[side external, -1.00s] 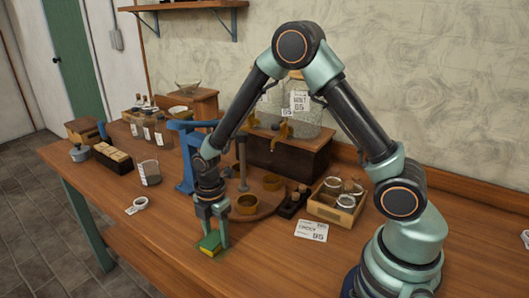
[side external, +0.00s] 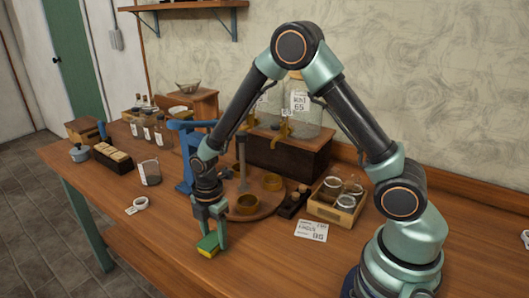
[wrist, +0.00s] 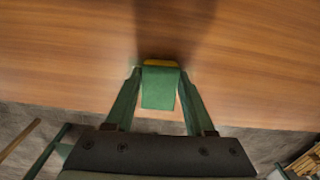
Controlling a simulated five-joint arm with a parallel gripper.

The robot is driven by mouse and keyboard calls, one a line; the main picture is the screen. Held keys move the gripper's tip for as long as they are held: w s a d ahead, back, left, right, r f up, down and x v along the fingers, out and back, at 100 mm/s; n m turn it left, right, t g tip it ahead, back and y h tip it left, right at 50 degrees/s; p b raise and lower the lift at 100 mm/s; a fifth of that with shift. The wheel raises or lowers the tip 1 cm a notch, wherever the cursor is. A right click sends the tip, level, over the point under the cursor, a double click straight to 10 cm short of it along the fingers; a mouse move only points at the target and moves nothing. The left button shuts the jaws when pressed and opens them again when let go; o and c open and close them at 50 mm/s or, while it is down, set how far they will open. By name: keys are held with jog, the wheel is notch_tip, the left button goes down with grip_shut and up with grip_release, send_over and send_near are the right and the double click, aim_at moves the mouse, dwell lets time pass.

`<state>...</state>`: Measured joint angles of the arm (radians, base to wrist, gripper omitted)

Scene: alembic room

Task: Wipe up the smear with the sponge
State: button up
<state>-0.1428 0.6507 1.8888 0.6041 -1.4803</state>
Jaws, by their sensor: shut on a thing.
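My gripper (side external: 209,232) points down near the front edge of the table (side external: 300,268) and is shut on the sponge (side external: 208,247), which is green on top with a yellow layer below. In the wrist view the sponge (wrist: 158,88) sits between the two green fingers, its yellow edge at the far end. The sponge is at or just above the wood; I cannot tell if it touches. No smear can be made out in either current view; the sponge or gripper may hide it.
A round wooden board (side external: 270,207) with brass cups stands close behind my gripper. A label card (side external: 311,230) and a crate of jars (side external: 337,205) are to the right. A glass beaker (side external: 149,172) and a white ring (side external: 140,203) are to the left. The table in front is clear.

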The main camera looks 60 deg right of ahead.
jog(key=shift+w+a, duration=0.15)
jog(key=shift+w, duration=0.4)
jog(key=shift+w+a, duration=0.15)
jog(key=shift+w, duration=0.35)
jog(key=shift+s, duration=2.05)
jog(key=shift+w+f, duration=0.1)
jog(key=shift+w, duration=1.85)
jog(key=shift+s+d, duration=0.3)
jog(key=shift+s, duration=0.65)
jog(key=shift+s+d, duration=0.3)
jog(key=shift+s, duration=0.65)
jog(key=shift+s+r, duration=0.2)
notch_tip(320, 180, up, 8)
jog(key=shift+d, duration=0.1)
